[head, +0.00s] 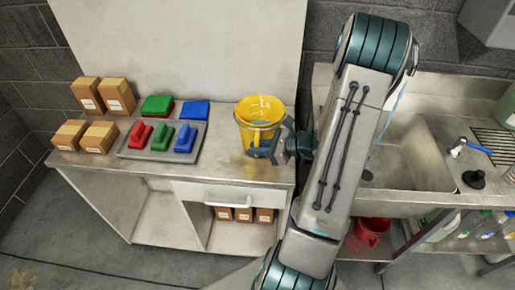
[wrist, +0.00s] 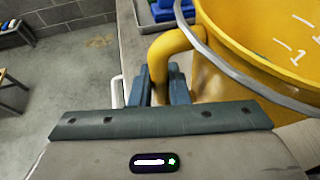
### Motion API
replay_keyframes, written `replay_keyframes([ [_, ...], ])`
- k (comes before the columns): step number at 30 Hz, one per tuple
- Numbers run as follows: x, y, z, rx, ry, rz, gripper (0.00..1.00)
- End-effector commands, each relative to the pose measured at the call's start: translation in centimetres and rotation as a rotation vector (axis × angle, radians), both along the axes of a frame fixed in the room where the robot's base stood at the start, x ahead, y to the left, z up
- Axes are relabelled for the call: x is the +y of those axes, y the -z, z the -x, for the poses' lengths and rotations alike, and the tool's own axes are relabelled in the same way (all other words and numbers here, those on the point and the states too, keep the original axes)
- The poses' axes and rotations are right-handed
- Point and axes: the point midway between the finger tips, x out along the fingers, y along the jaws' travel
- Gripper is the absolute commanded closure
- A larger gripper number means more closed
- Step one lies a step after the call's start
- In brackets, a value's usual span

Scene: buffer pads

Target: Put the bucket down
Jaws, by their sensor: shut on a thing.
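The yellow bucket (head: 258,122) is upright at the right end of the metal counter (head: 218,160) in the head view. Its base appears at the counter top; I cannot tell whether it touches. White measuring marks show on its inside wall, and a grey wire bail runs along it. My gripper (head: 277,143) is at the bucket's front right side. In the wrist view, the bucket (wrist: 262,55) fills the upper right. My gripper (wrist: 162,88) is shut on the bucket's yellow side handle (wrist: 172,45).
A grey tray (head: 128,152) with red, green and blue brushes lies left of the bucket, with green and blue pads behind it. Several cardboard boxes (head: 98,137) stand at the far left. A metal sink (head: 420,170) is to the right, behind my arm. The counter's front strip is clear.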

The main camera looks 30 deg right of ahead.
Motion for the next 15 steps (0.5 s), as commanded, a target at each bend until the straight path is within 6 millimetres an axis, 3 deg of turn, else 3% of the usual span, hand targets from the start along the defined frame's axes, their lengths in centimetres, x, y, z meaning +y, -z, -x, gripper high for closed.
replay_keyframes([
  [15,-0.01,1.07,-0.07,-0.005,-0.002,0.001,1.00],
])
